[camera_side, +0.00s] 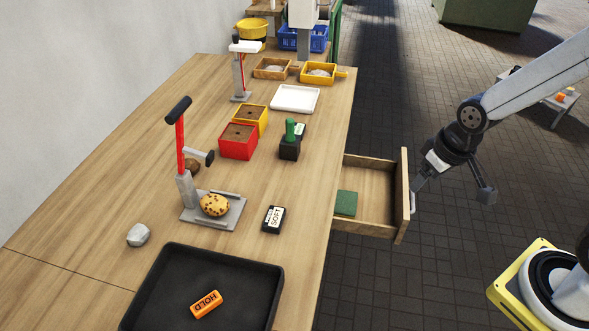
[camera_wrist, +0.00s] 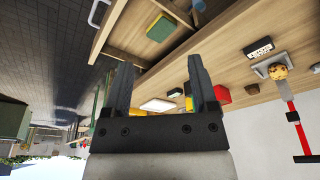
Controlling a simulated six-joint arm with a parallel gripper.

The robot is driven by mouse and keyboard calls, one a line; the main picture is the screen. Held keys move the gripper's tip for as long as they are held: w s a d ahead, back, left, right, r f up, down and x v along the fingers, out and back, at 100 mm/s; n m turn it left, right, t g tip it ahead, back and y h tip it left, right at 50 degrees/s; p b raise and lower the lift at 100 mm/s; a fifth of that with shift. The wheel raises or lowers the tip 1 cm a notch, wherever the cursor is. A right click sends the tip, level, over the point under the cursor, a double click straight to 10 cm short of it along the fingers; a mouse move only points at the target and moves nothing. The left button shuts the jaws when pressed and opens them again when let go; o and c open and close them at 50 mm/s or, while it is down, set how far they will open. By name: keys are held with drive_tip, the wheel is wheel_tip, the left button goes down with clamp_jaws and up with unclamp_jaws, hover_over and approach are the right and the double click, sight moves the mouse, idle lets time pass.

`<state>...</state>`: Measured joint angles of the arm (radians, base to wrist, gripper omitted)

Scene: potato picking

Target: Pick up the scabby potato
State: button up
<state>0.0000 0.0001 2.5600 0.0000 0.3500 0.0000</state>
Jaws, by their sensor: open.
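The scabby potato (camera_side: 214,204), tan with dark spots, lies on the grey plate (camera_side: 232,216) of a red-levered press on the table. It also shows in the wrist view (camera_wrist: 280,71), at the right. My gripper (camera_side: 452,192) is open and empty, off the table's right side by the front of the open drawer. One finger is close to the drawer's handle; I cannot tell whether they touch. In the wrist view, my gripper's fingers (camera_wrist: 160,62) stand wide apart. The potato is well away from my gripper, across the drawer and table.
The open drawer (camera_side: 403,200) holds a green block (camera_side: 346,203) and juts out between my gripper and the table. A SOFT block (camera_side: 274,219) stands right of the press. A black tray (camera_side: 262,258) holds an orange HOLD block (camera_side: 206,304). A grey stone (camera_side: 138,234) lies left.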

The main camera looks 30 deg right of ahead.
drive_tip(key=o, duration=0.3)
drive_tip(key=shift+o, duration=0.2)
drive_tip(key=n+t+y, duration=0.2)
drive_tip(key=n+y, duration=0.2)
drive_tip(key=n, duration=0.1)
hover_over(217, 201)
drive_tip(key=s+d, duration=0.2)
drive_tip(key=s, duration=0.1)
wheel_tip(217, 201, down, 8)
drive_tip(key=shift+w+d+r, duration=0.1)
drive_tip(key=shift+r, duration=0.15)
drive_tip(key=shift+x, duration=1.25)
